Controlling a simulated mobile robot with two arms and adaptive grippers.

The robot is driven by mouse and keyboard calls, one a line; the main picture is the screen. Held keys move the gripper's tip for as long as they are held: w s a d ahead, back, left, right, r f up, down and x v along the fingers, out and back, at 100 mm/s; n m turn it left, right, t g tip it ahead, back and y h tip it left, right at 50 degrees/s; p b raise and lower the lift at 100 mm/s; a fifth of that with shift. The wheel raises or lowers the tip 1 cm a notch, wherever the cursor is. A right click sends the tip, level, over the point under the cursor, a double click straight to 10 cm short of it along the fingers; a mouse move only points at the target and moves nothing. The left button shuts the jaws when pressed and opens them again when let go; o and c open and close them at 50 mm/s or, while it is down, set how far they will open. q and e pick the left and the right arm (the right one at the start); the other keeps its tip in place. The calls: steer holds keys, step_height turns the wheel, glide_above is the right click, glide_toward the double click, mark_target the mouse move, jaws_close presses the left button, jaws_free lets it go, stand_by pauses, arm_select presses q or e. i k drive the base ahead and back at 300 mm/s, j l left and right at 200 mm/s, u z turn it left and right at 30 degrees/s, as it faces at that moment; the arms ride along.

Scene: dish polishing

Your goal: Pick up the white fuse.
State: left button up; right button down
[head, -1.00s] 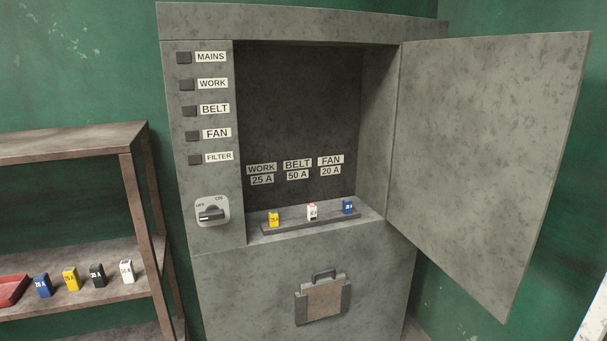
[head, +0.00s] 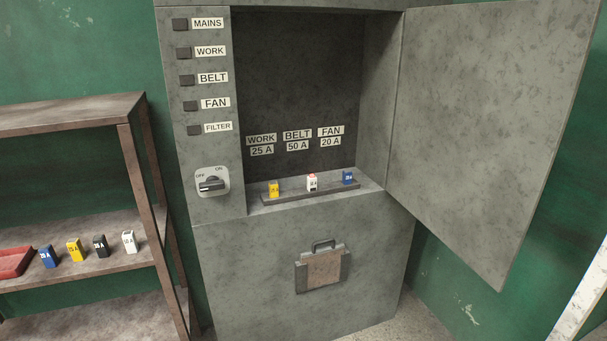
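A white fuse (head: 129,242) stands on the shelf at the left, at the right end of a row beside a black fuse (head: 101,246), a yellow fuse (head: 75,249) and a blue fuse (head: 48,257). Neither of my grippers shows.
The grey cabinet (head: 290,270) stands in the middle, its door (head: 485,130) swung open to the right. A rotary switch (head: 212,183) is on its left panel. A red tray (head: 14,262) lies on the rusty shelf (head: 105,268).

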mark_target(312, 180)
steer(key=i+j+z, duration=0.1)
steer(key=i, duration=0.25)
steer(key=i+j+z, duration=0.1)
steer(key=i, duration=0.3)
steer(key=i+j+z, duration=0.1)
steer(key=i+j, duration=0.2)
